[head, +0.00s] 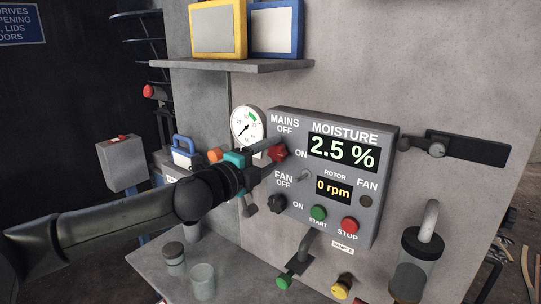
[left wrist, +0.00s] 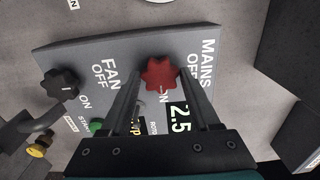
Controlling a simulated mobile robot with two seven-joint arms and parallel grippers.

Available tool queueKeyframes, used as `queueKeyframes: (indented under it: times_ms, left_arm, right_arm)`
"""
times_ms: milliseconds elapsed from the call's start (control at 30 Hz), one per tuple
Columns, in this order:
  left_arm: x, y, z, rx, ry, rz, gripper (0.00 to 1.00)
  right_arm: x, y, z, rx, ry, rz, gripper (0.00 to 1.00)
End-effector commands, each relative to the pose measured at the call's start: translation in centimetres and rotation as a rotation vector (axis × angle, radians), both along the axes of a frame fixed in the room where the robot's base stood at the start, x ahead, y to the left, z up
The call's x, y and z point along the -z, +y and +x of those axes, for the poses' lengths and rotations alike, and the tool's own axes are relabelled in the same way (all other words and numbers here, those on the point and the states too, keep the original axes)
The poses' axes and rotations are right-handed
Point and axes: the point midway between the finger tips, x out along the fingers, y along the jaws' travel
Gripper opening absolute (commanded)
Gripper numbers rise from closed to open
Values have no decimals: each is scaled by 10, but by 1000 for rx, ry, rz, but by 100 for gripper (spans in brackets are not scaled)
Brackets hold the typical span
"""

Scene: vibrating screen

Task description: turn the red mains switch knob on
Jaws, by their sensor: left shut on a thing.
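The red mains switch knob (head: 278,153) is on the grey control panel (head: 372,225), by the labels MAINS OFF and ON. It also shows in the left wrist view (left wrist: 160,72). My left gripper (head: 272,158) comes in from the left. In the left wrist view its two fingers (left wrist: 158,78) stand on either side of the red knob, shut on it. The fingers partly hide the ON label. The moisture display reads 2.5 % and the rotor display reads 0 rpm. My right gripper is not in view.
A black fan knob (head: 278,203) sits below the red knob, with a green start button (head: 318,213) and a red stop button (head: 349,225) to its right. A pressure gauge (head: 247,127) is at the panel's upper left. A shelf (head: 240,66) juts out above.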

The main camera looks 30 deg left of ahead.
Motion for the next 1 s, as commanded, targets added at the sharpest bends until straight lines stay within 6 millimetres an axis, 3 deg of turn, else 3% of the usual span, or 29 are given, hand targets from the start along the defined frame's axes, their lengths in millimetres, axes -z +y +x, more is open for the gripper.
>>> queueKeyframes:
  times_ms: [67, 100, 333, 667, 1000]
  left_arm:
    - [0, 0, 0, 0, 1, 4, 7]
    - [0, 0, 0, 0, 1, 4, 65]
    - [0, 0, 0, 0, 1, 2, 91]
    - [1, 0, -1, 0, 1, 1, 92]
    - [3, 4, -17, -4, 4, 1, 92]
  right_arm:
    - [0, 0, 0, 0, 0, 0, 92]
    - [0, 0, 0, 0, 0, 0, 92]
    - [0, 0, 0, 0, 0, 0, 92]
    - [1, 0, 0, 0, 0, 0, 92]
    - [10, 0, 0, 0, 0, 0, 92]
